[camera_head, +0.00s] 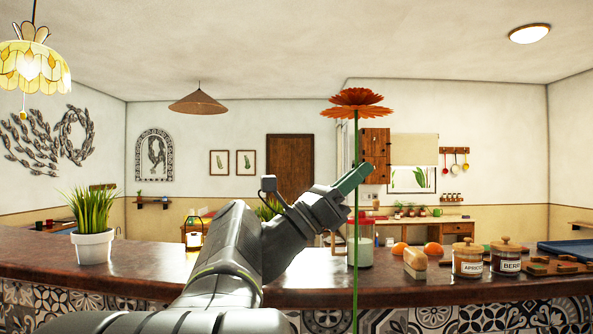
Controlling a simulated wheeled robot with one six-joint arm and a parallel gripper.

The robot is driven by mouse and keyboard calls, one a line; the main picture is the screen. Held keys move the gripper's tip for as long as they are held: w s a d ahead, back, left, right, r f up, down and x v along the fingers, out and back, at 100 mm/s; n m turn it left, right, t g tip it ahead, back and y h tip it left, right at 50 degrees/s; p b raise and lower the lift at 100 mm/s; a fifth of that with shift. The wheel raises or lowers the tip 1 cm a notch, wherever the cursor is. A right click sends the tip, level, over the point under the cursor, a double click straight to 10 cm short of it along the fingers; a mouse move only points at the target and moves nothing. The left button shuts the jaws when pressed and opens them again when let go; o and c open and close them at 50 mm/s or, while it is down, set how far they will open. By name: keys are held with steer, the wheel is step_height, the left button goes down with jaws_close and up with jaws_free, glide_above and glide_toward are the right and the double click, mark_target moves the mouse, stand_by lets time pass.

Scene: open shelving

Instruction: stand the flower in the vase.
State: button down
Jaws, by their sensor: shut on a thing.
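The flower (357,98) has an orange bloom and a long thin green stem. It stands upright in the air in front of the counter, and its stem runs down past the lower edge of the picture. My gripper (356,178) is shut on the stem, a good way below the bloom. The stem's lower end is out of view.
The dark counter (135,262) spans the view. A potted grass plant (93,247) stands at left. Bare counter lies right of the plant.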

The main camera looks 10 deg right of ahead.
steer(key=shift+f+b, duration=0.55)
steer(key=shift+f, duration=1.1)
steer(key=shift+f+b, duration=9.95)
steer(key=shift+b, duration=2)
steer(key=c, duration=1.5)
jaws_free()
steer(key=v, duration=1.3)
steer(key=shift+a+f, duration=0.2)
steer(key=shift+a, duration=0.15)
steer(key=shift+d+r, duration=0.1)
glide_toward(354, 307)
steer(key=shift+x, duration=1.95)
